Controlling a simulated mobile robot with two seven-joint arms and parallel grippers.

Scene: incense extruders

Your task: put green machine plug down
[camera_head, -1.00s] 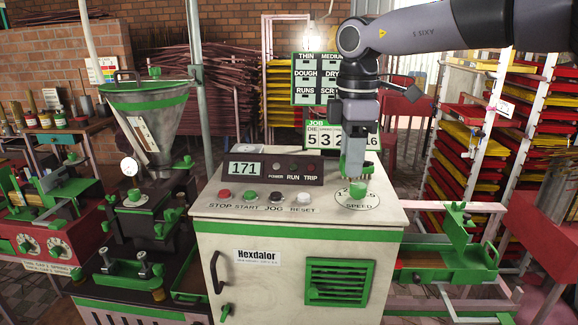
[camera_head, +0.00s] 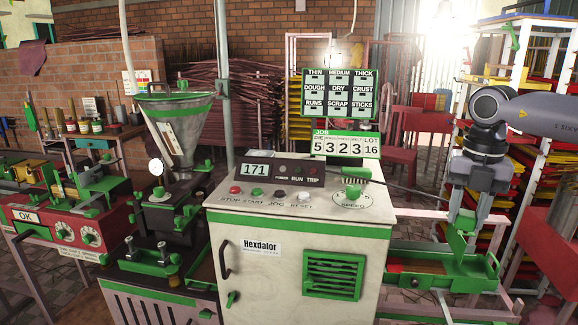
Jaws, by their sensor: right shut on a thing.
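My right gripper (camera_head: 467,212) is at the right, beside the cream cabinet and above the green bench fixture (camera_head: 440,267). It points down and is shut on a green piece, the green machine plug (camera_head: 466,221). Its outline is hard to separate from the upright green plate (camera_head: 458,245) of the fixture just below and behind it. I cannot tell whether the plug touches that plate. My left gripper is not in view.
The Hexdalor cabinet (camera_head: 290,250) stands in the middle, with a green speed knob (camera_head: 352,192) and buttons on top. A hopper machine (camera_head: 178,125) stands left of it. Racks of coloured trays (camera_head: 540,80) stand behind my right arm.

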